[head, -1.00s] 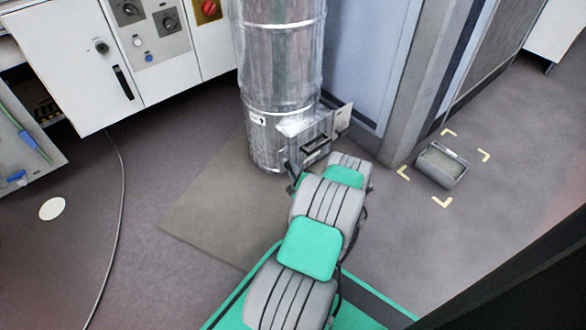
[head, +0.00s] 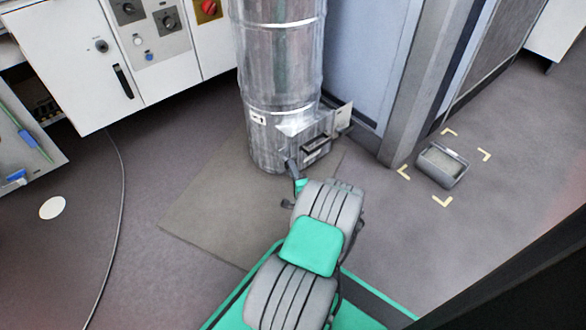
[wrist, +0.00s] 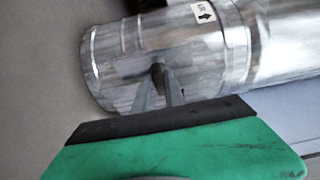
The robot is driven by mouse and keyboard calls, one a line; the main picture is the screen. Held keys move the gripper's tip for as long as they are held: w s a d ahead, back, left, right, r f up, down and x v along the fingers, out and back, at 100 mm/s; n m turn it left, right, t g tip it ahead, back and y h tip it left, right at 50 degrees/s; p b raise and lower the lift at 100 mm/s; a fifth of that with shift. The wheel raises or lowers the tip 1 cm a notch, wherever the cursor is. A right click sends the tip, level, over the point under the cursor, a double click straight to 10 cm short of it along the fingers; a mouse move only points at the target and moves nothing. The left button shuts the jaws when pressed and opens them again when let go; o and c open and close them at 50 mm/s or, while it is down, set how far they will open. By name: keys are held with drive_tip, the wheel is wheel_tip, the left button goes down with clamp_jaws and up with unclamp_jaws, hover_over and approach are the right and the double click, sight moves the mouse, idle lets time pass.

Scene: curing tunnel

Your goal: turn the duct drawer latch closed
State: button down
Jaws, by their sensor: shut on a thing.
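The silver duct (head: 280,60) stands upright on the floor, with the drawer (head: 315,148) in a box low on its front right side. My gripper (head: 291,164) is at the left side of this box. In the wrist view my gripper (wrist: 160,88) has its two grey fingers shut on a small dark knob, which looks like the latch (wrist: 158,71), against the metal duct (wrist: 115,65). The latch is mostly hidden by the fingers, so its angle is hard to tell. The drawer front is not clear in the wrist view.
A small flap (head: 343,117) sticks out right of the drawer box. A grey bin (head: 441,165) stands on the floor between corner marks at the right. White cabinets (head: 70,60) stand at the left, and a cable (head: 122,200) runs along the floor. The floor left of my arm is mostly clear.

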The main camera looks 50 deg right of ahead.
drive_tip(key=shift+d+r, duration=0.25)
drive_tip(key=c, duration=1.6)
unclamp_jaws()
drive_tip(key=shift+c, duration=0.2)
drive_tip(key=shift+o, duration=1.2)
drive_tip(key=shift+a+f, duration=0.15)
drive_tip(key=p+v, duration=0.4)
drive_tip(key=v, duration=0.4)
